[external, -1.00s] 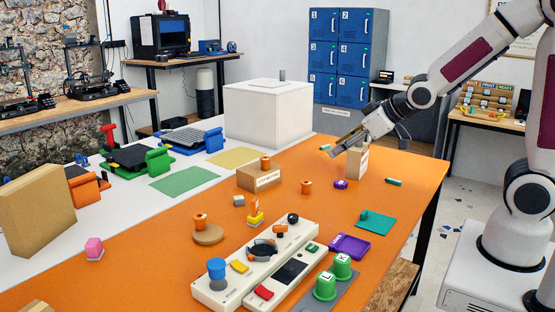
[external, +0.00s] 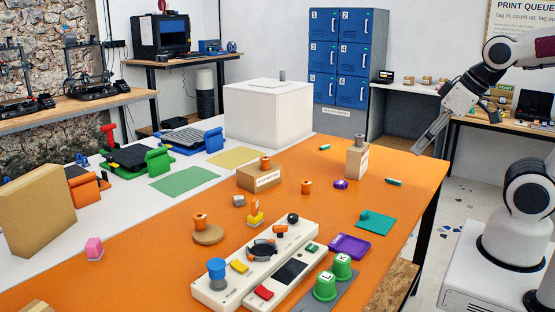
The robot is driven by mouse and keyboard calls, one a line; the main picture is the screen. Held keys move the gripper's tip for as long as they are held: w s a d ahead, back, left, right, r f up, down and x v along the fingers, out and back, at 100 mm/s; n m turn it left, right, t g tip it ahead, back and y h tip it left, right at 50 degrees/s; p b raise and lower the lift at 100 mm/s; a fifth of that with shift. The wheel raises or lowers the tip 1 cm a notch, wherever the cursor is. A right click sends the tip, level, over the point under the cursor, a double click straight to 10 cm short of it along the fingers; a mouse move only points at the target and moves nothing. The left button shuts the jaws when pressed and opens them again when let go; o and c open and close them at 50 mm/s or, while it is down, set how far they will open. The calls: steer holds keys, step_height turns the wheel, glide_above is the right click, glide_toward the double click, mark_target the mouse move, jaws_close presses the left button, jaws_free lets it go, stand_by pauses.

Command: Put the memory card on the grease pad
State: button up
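I cannot tell for sure which item is the memory card; small green pieces lie on the orange table, one (external: 394,181) right of the upright tan box and one (external: 325,147) to its left. No pad is clearly readable as the grease pad. Flat pads in view are a teal one (external: 382,228) with a small knob on it, a green sheet (external: 184,181) and a yellow sheet (external: 233,158). My gripper (external: 418,148) is above the table's far right edge, pointing down and left. Its finger gap is too small to read, and I see nothing clearly held.
The upright tan box (external: 356,163) has a grey piece on top. A white cube (external: 265,115) stands behind. The right edge is mostly clear.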

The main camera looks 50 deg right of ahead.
steer(key=shift+s+a+g, duration=0.2)
steer(key=shift+s+g, duration=0.1)
steer(key=shift+s, duration=1.5)
